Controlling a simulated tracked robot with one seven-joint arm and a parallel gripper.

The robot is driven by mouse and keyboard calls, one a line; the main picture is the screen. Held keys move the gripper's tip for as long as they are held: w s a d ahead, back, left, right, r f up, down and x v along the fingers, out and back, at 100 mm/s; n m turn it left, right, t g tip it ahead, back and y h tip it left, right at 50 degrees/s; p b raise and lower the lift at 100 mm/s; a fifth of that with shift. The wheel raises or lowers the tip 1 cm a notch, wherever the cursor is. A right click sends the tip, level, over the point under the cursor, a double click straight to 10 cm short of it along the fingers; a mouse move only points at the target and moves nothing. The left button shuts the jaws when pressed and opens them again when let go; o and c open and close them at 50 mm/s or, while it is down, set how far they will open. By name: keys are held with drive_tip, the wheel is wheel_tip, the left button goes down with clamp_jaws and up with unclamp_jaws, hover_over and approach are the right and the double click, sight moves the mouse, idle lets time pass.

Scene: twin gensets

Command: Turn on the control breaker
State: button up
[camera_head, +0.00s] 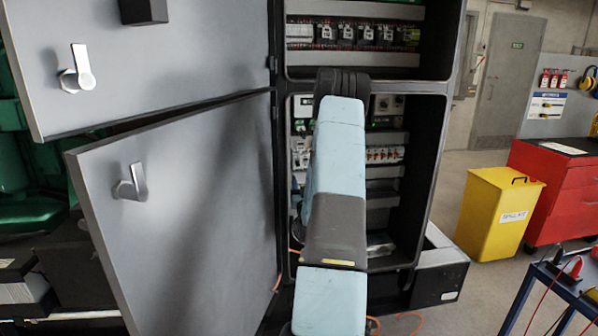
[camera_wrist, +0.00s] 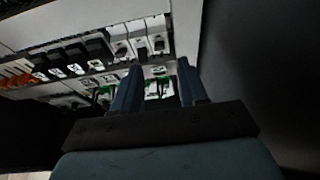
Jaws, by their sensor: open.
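In the wrist view, a row of breakers runs along a light panel: several dark-bodied ones (camera_wrist: 72,55) at the left and white ones (camera_wrist: 140,38) with toggles at the right end. My gripper (camera_wrist: 158,70) is open and empty. Its two blue fingers point at the panel, just below the white breakers in the picture; whether they touch anything I cannot tell. In the head view, my arm reaches into the lower cabinet bay and hides the gripper. Breakers show left (camera_head: 300,155) and right (camera_head: 385,155) of the arm. No readable label marks the control breaker.
Two grey cabinet doors, upper (camera_head: 150,60) and lower (camera_head: 190,200), stand open at the left. The upper bay (camera_head: 352,34) holds more devices. A dark surface (camera_wrist: 255,70) lies close on the wrist view's right. A yellow bin (camera_head: 497,212) and red cabinet (camera_head: 555,190) stand right.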

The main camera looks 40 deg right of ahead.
sight(298, 166)
drive_tip(key=shift+x, duration=3)
